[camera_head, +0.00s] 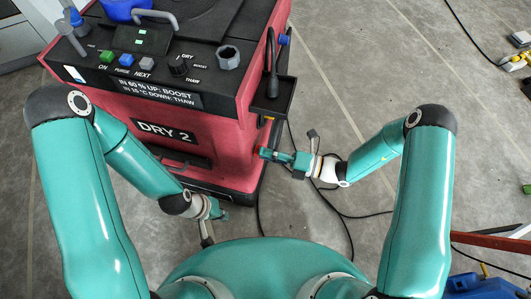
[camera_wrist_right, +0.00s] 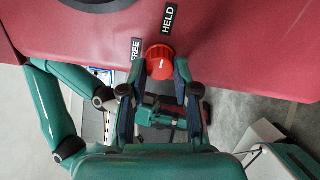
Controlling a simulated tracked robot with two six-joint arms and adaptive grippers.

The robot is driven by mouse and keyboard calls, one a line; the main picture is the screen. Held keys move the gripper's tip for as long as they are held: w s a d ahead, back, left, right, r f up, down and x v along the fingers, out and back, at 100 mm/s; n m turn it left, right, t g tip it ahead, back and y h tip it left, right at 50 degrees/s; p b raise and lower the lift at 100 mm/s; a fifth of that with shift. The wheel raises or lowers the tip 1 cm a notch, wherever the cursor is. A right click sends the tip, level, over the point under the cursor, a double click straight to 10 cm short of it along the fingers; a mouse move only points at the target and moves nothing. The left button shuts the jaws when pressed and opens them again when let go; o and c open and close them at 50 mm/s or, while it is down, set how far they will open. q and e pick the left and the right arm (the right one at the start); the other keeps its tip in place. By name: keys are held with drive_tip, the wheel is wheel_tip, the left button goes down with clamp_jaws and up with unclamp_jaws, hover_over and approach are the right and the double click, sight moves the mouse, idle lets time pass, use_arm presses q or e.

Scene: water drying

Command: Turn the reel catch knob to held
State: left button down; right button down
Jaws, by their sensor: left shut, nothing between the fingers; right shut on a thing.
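The red reel catch knob (camera_wrist_right: 159,58) is on the side of the red DRY 2 machine (camera_head: 222,137), between a FREE label (camera_wrist_right: 135,49) and a HELD label (camera_wrist_right: 168,18). In the right wrist view my right gripper (camera_wrist_right: 160,72) has one finger on each side of the knob and is shut on it. Which label the knob points to I cannot tell. In the head view my right gripper (camera_head: 264,154) reaches the machine's right side, and I cannot make out the knob there. My left gripper (camera_head: 221,214) is shut and empty, low in front of the machine.
The machine's top panel has buttons and a black mode dial (camera_head: 180,66). A small black tray (camera_head: 272,97) sticks out on its right side, above my right gripper. Black cables lie on the concrete floor (camera_head: 350,60). A blue container (camera_head: 483,287) is at the lower right.

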drive_tip(key=shift+s+f, duration=0.15)
drive_tip(key=shift+f, duration=0.05)
drive_tip(key=c, duration=1)
unclamp_jaws()
drive_tip(key=shift+o, duration=0.7)
drive_tip(key=shift+r, duration=0.1)
drive_tip(key=v, duration=1.2)
